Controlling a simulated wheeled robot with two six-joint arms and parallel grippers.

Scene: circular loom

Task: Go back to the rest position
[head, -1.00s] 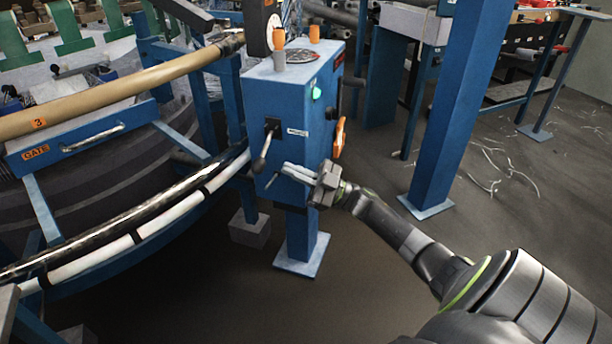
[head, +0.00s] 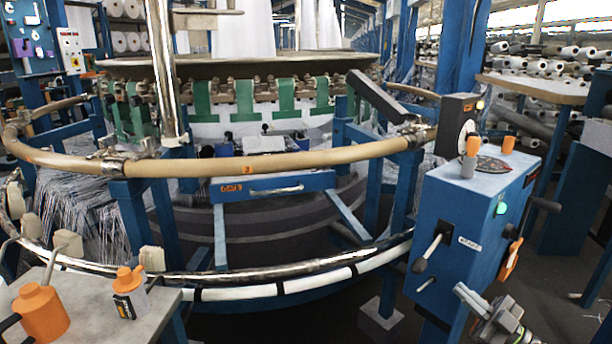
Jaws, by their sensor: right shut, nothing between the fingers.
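My right gripper (head: 466,294) is at the lower right of the head view, in front of the lower part of the blue control box (head: 450,222). Its fingers look shut and empty. It is below and to the right of the box's black lever (head: 428,252), which slants down to the left, and apart from it. The frame's lower edge cuts off most of my right arm. My left gripper is not in view.
The loom's curved tan rail (head: 290,162) and chrome rail (head: 290,274) cross the middle. A grey table (head: 70,290) with an orange-topped bottle (head: 128,297) and an orange container (head: 40,312) stands at lower left. An orange handle (head: 511,259) sticks out from the box's right side.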

